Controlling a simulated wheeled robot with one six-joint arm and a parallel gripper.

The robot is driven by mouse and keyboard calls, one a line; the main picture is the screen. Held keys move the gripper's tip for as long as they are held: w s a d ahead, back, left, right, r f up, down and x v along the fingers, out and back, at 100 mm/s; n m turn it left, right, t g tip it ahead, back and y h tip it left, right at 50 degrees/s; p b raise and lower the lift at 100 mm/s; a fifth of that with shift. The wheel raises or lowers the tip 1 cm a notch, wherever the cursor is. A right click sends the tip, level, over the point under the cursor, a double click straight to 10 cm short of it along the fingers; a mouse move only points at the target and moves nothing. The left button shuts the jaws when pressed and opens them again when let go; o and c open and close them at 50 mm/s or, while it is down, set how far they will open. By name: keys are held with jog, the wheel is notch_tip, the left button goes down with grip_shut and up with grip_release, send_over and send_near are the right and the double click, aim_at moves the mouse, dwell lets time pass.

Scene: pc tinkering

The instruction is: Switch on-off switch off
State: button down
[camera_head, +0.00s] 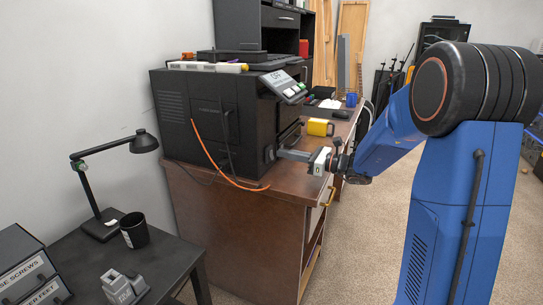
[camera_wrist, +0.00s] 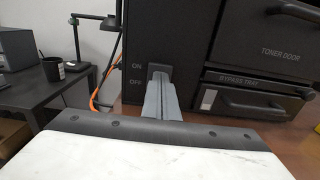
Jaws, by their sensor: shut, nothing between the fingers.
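The on-off switch (camera_wrist: 159,69) is a small dark rocker on the black printer's front, with white "ON" and "OFF" labels to its left in the wrist view. My gripper (camera_wrist: 160,78) is shut and empty, with its grey fingertips right at the switch. The fingers cover most of the switch's lower part, so I cannot tell its position or whether they touch it. In the head view, my gripper (camera_head: 279,153) reaches from the right to the lower front corner of the printer (camera_head: 215,118).
The printer stands on a brown wooden desk (camera_head: 240,210). An orange cable (camera_head: 213,158) hangs down its side. The bypass tray (camera_wrist: 254,101) and toner door (camera_wrist: 270,45) are right of the switch. A dark side table (camera_head: 165,245) holds a lamp (camera_head: 145,142) and a black mug (camera_head: 134,231).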

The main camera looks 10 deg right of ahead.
jog(key=shift+d, duration=0.1)
jog(key=shift+v, duration=1.9)
jog(key=shift+s, duration=0.15)
jog(key=v, duration=1.7)
jog(key=s+a+f+n+g+h, duration=0.2)
jog(key=s+a+n+g, duration=0.2)
jog(key=s+a+n, duration=0.3)
jog(key=s+a+f+n+g+h, duration=0.2)
jog(key=s+a+n+g+h, duration=0.15)
jog(key=s+a, duration=0.55)
jog(key=s+d+f+n+t+h, duration=0.1)
jog(key=s+d+n+h, duration=0.2)
jog(key=s+n, duration=0.4)
jog(key=s+d+f+n+h, duration=0.1)
jog(key=s+d+n+h, duration=0.1)
jog(key=s+n+h, duration=0.4)
jog(key=shift+s+d+f+n+t, duration=0.35)
jog(key=shift+s+d+f+n, duration=0.05)
jog(key=shift+s+n, duration=0.5)
